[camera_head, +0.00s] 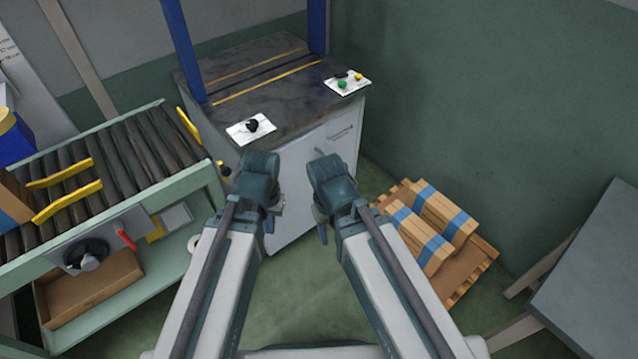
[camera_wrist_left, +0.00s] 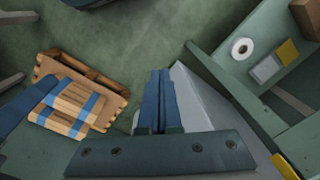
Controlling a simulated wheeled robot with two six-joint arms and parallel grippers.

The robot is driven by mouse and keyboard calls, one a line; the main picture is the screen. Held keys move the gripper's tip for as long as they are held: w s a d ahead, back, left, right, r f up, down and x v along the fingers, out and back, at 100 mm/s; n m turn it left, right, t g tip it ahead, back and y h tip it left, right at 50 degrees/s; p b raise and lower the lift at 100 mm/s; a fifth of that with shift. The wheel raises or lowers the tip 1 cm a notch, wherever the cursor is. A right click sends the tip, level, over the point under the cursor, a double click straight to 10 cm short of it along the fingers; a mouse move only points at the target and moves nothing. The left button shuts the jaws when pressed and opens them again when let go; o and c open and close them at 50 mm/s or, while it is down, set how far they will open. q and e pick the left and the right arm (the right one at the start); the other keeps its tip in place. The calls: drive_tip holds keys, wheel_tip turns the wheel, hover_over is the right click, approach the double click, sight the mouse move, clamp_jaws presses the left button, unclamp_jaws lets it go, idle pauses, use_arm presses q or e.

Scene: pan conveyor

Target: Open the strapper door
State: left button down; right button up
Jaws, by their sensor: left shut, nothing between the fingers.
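The strapper (camera_head: 262,90) is a cabinet with a dark worn top and a blue arch, at the back centre of the head view. Its pale front door (camera_head: 300,190) looks closed, partly hidden behind my arms. A small grey handle (camera_head: 320,150) shows near the door's upper part. My left gripper (camera_head: 269,224) points down in front of the door, shut and empty; its fingers (camera_wrist_left: 158,102) show together in the left wrist view, beside the pale cabinet side (camera_wrist_left: 198,100). My right gripper (camera_head: 322,234) hangs to its right, below the handle; its jaw state is unclear.
A roller conveyor (camera_head: 130,145) on a green frame stands left, with a cardboard box (camera_head: 92,290) beneath it. A pallet (camera_head: 472,270) with blue-strapped wooden bundles lies right of the strapper. A grey table (camera_head: 595,280) stands far right. Green floor is free between.

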use_arm(q)
wheel_tip(320, 180, down, 21)
drive_tip(key=w+a+n+h+b, duration=0.1)
drive_tip(key=w+a+b, duration=0.15)
drive_tip(key=b, duration=1.65)
drive_tip(key=w+d+f+n+t+h+b, duration=0.1)
drive_tip(key=w+d+f+t+h+b, duration=0.3)
drive_tip(key=f+b, duration=0.5)
drive_tip(key=w+d+r+n+t+h+b, duration=0.35)
drive_tip(key=w+d+r, duration=0.25)
drive_tip(key=w+d, duration=0.25)
drive_tip(key=w+a+r+n+t, duration=0.1)
drive_tip(key=w+r+n+t, duration=0.8)
drive_tip(key=r, duration=0.3)
drive_tip(key=x, duration=0.9)
drive_tip(key=shift+d, duration=0.15)
drive_tip(key=shift+s+g, duration=0.15)
drive_tip(key=shift+g, duration=0.1)
